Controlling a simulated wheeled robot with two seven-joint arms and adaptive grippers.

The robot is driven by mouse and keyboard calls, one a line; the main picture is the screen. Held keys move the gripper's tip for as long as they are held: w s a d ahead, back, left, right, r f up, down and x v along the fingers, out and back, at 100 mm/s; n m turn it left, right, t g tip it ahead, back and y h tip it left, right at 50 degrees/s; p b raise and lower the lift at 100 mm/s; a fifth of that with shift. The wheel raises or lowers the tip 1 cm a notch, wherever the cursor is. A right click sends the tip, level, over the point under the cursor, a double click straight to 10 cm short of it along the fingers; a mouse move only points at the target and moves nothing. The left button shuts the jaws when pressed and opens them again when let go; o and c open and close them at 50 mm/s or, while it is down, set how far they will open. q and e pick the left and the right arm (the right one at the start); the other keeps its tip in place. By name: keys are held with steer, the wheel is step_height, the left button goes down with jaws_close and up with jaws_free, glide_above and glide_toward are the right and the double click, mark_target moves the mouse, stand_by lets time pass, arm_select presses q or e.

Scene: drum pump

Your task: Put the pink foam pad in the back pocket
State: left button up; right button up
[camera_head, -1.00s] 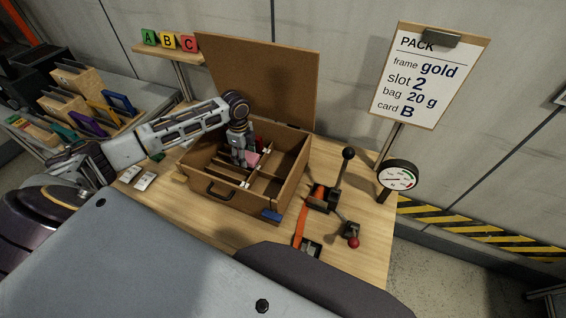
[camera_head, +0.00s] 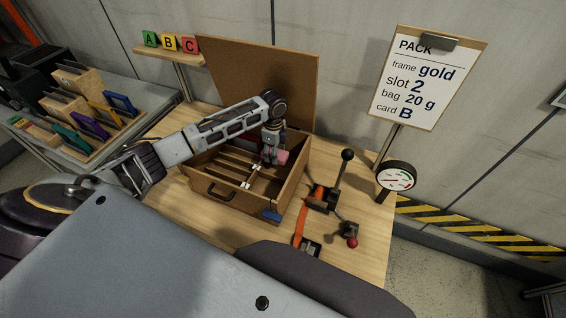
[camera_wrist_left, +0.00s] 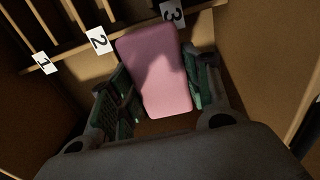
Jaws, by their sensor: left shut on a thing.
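The pink foam pad (camera_head: 282,157) is held in my left gripper (camera_head: 271,161), over the right part of the open brown case (camera_head: 232,203). In the left wrist view the pad (camera_wrist_left: 155,75) is tilted between the two green-lined fingers of the gripper (camera_wrist_left: 155,100). Its far end overlaps the rail with labels 1, 2 and 3, between labels 2 and 3. Below it is a brown compartment floor beside the rail; I cannot tell whether the pad touches it. The back pocket is not clearly visible behind my arm and gripper. My right gripper is not in view.
The case's raised lid (camera_head: 262,80) stands behind my arm. A lever (camera_head: 346,170), a dial gauge (camera_head: 396,178) and a red-knobbed handle (camera_head: 351,241) stand right of the case. A sign board (camera_head: 428,80) stands behind. Cards A, B, C (camera_head: 170,43) sit on a back-left shelf.

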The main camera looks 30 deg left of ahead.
mark_target(283, 152)
arm_select(q)
steer(key=w+d, duration=0.1)
steer(key=d, duration=0.1)
steer(key=shift+w+d, duration=0.3)
steer(key=shift+w, duration=0.1)
step_height(283, 152, down, 3)
steer(key=shift+d+r, duration=0.1)
steer(key=shift+f, duration=0.35)
steer(key=shift+f+p, duration=0.1)
steer(key=shift+p, duration=0.2)
steer(key=shift+f, duration=1.65)
steer(key=shift+f, duration=0.1)
steer(key=o, duration=0.8)
